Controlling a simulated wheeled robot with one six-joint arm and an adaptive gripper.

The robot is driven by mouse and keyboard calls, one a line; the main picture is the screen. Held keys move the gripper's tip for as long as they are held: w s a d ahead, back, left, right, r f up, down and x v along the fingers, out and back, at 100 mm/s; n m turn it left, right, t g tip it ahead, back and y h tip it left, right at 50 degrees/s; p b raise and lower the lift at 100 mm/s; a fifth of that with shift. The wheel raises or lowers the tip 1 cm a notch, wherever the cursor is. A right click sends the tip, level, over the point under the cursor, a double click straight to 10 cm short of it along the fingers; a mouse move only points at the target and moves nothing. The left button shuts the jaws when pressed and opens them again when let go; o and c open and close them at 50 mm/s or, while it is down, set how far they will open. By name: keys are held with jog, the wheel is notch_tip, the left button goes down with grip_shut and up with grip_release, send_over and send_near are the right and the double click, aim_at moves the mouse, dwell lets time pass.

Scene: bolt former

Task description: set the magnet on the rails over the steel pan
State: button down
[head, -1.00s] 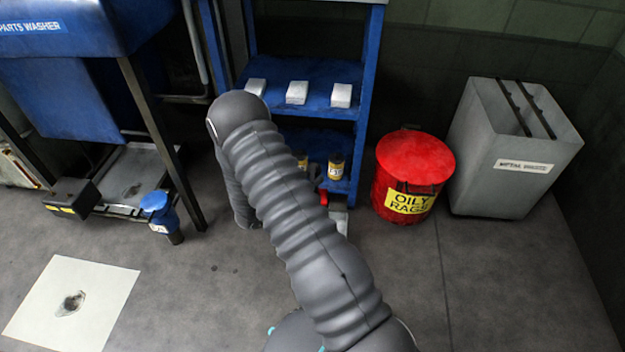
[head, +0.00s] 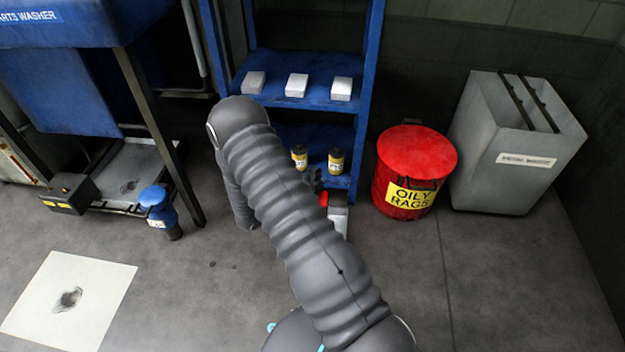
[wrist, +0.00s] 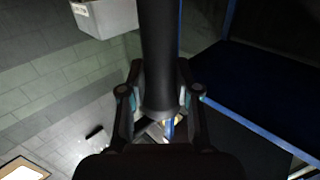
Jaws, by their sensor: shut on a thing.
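My gripper (wrist: 160,105) shows in the wrist view with a finger on each side of a long dark cylinder (wrist: 158,45). It is shut on this cylinder, which looks like the magnet, though its far end runs out of the picture. In the head view my gripper and its load are mostly hidden behind my arm. The grey steel pan (head: 133,172) lies low under the parts washer at the left, with dark marks inside. Rails (head: 112,207) show along its front edge. A black box with a yellow label (head: 70,194) stands at the pan's left side.
A blue canister (head: 160,212) stands by the washer's leg (head: 160,135). A blue shelf (head: 315,100) holds white blocks and yellow-labelled bottles. A red oily-rags can (head: 412,172) and a grey metal bin (head: 515,145) stand right. A stained pale sheet (head: 100,285) lies on otherwise clear front-left floor.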

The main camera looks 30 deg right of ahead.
jog(key=shift+f+b, duration=2.4)
jog(key=shift+f, duration=1.15)
jog(key=c, duration=0.7)
grip_release()
jog(key=shift+c, duration=0.2)
jog(key=shift+a, duration=0.1)
jog(key=s+a, duration=0.2)
jog(key=a, duration=0.9)
jog(key=shift+s+a, duration=0.15)
jog(key=shift+a, duration=0.15)
